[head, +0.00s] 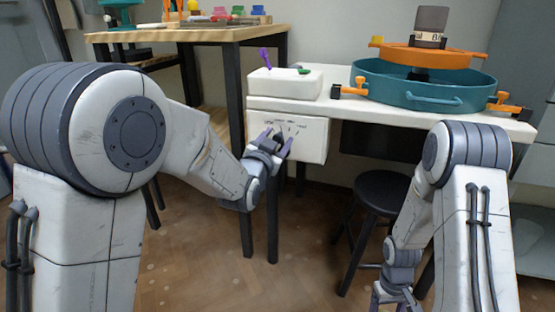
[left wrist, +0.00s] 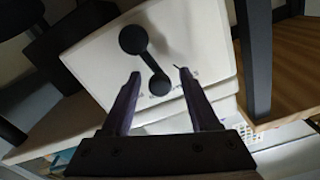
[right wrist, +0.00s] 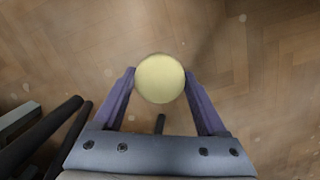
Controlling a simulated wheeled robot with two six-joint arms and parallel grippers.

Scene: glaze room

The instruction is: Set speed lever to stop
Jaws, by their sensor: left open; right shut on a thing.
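The speed lever (left wrist: 147,62) is a black bar with a round end at each side, on the white control box (head: 310,135) under the wheel table. One round end sits by printed marks too small to read. My left gripper (head: 279,138) is at the box's front face. In the left wrist view its jaws (left wrist: 158,74) are open, with the lever's marked end between the fingers and a gap on each side. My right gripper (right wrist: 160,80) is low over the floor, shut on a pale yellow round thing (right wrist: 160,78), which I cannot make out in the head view.
On the white table (head: 480,121) stand a teal basin (head: 425,90) with an orange bar and a white block (head: 284,84) with a purple tool. A dark stool (head: 385,190) stands below. A wooden bench (head: 190,35) is at the back left.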

